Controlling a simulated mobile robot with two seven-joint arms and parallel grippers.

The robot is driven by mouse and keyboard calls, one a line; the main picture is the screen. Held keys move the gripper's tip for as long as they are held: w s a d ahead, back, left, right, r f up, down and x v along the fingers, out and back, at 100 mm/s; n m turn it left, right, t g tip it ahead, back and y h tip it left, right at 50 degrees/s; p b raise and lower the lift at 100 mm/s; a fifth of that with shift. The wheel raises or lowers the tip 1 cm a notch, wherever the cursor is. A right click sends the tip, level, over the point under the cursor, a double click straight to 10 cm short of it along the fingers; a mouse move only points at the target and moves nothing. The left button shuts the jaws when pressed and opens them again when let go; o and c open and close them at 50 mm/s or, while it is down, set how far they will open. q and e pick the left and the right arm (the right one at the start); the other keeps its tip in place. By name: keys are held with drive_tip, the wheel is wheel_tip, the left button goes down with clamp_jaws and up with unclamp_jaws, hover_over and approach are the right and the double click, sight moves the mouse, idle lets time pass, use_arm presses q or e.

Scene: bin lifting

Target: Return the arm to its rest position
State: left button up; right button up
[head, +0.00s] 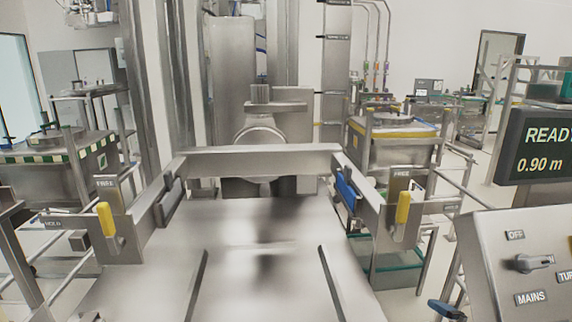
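Neither of my arms nor my grippers shows in the head view. A steel bin lift stands in front of me, with a crossbar (262,161) and a flat steel plate (265,275) with dark strips. A yellow handle (106,219) stands upright on the left side, between the labels FREE and HOLD. A second yellow handle (403,208) stands upright on the right side, below its FREE label. No bin sits on the plate.
A control panel (510,290) with a rotary switch (533,263) stands close at the lower right. Above it a display (541,147) reads READY and 0.90 m. Steel bins stand behind at left (60,165) and right (395,140). A blue part (447,309) juts out beside the panel.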

drive_tip(key=s+f+m+g+h, duration=0.2)
drive_tip(key=s+f+m+h, duration=0.4)
drive_tip(key=s+f+m, duration=1)
wheel_tip(320, 180, down, 3)
drive_tip(key=shift+s+a+f+m+g, duration=0.1)
drive_tip(key=shift+s+a+m+g, duration=0.25)
drive_tip(key=shift+s, duration=0.55)
